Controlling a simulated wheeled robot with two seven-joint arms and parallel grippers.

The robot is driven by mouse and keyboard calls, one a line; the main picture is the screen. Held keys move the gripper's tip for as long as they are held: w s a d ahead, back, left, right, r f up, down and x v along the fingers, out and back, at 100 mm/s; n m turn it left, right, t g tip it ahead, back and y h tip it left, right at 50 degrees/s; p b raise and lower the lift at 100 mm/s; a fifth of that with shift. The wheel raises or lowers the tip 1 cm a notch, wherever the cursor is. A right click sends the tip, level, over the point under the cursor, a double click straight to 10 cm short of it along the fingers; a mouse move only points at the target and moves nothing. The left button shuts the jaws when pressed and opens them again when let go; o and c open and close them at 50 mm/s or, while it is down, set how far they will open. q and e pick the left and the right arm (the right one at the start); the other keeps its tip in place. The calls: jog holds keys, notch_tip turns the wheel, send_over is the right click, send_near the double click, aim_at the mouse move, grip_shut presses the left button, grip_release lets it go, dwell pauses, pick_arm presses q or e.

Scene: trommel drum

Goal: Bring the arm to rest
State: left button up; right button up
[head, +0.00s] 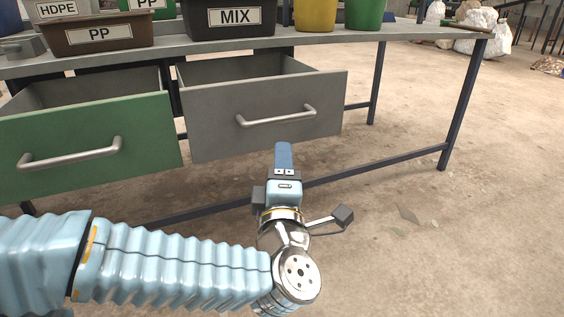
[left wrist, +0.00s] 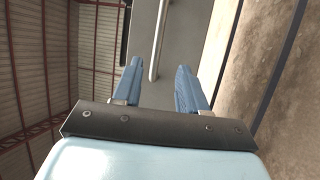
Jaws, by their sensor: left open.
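My left gripper (head: 283,158) is in front of and a little below the grey drawer in the head view, with its blue fingers pointing toward the workbench. In the left wrist view the two blue fingers (left wrist: 160,88) stand apart with nothing between them, so it is open and empty. The grey drawer's handle (left wrist: 157,42) shows ahead of the fingers, apart from them. My right gripper is in neither view.
A grey drawer (head: 213,124) and a green drawer (head: 150,150) stand pulled out under the workbench (head: 420,38). On the bench are a brown PP bin (head: 135,37), a black MIX bin (head: 275,27), and yellow and green buckets. Bench legs stand right; the floor (head: 470,240) is mostly clear.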

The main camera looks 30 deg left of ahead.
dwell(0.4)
pick_arm(q)
jog(key=w+d+f+m+g+h, duration=0.1)
jog(key=w+d+f+m+h, duration=0.2)
jog(key=w+f+m, duration=0.35)
jog(key=w+d+f+m+g+h, duration=0.1)
jog(key=w+d+f+m+h, duration=0.2)
jog(key=f, duration=0.7)
notch_tip(320, 180, down, 15)
jog(key=d+m+g+h, duration=0.1)
jog(key=m+g+h, duration=0.2)
jog(key=m+g, duration=0.1)
jog(key=s+d+f+m+g+h+p, duration=0.1)
jog(key=s+f+m+g+h, duration=0.15)
jog(key=s+f+g, duration=0.6)
jog(key=s+d+f+m+g+h, duration=0.2)
jog(key=s+f+m+g, duration=0.15)
jog(key=s+f, duration=0.95)
notch_tip(320, 180, up, 13)
jog(key=w+m+t+p, duration=0.1)
jog(key=w+p, duration=0.1)
jog(key=p, duration=1.3)
jog(key=shift+w+r, duration=0.15)
jog(key=shift+w, duration=0.05)
